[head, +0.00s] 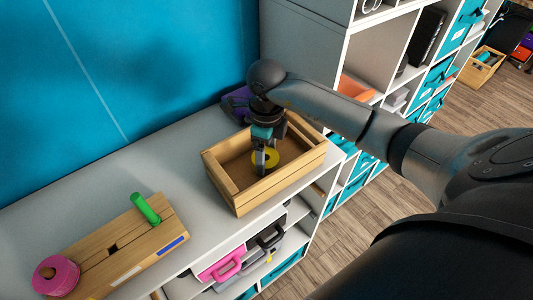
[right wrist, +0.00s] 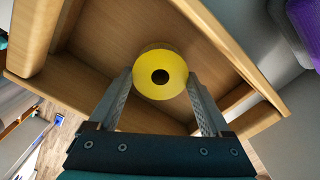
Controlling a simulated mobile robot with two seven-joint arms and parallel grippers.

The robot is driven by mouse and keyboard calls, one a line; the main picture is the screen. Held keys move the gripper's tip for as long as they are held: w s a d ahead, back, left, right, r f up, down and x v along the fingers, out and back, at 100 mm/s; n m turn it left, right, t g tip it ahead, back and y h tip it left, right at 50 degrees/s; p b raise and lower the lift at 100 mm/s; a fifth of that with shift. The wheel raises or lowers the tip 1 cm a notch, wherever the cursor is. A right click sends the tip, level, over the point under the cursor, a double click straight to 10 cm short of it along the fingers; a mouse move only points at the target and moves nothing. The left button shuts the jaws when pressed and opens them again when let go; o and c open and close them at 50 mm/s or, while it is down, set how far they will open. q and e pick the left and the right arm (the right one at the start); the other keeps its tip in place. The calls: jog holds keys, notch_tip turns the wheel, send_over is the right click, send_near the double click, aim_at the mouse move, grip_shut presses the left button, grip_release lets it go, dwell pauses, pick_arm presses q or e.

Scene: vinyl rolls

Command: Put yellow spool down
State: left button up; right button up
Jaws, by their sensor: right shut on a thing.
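The yellow spool (head: 268,157) is inside the wooden crate (head: 244,200). In the right wrist view the yellow spool (right wrist: 160,74) lies between the two fingers, with its dark centre hole facing the camera. My right gripper (head: 265,163) points down into the crate and is shut on the spool; it also shows in the right wrist view (right wrist: 160,92). I cannot tell whether the spool touches the crate floor. The crate (right wrist: 210,22) surrounds the spool, and no other thing shows in it. My left gripper is not in view.
A wooden stand (head: 125,248) with a green roll (head: 146,209) and a pink roll (head: 56,275) is on the grey shelf top at the left. A purple item (head: 236,102) lies behind the crate. Clear shelf top (head: 150,160) separates stand and crate.

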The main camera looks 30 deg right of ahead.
jog(key=shift+f, duration=0.25)
jog(key=o, duration=1.6)
jog(key=shift+c, duration=0.2)
jog(key=shift+r, duration=0.25)
notch_tip(320, 180, up, 12)
jog(key=shift+f, duration=0.15)
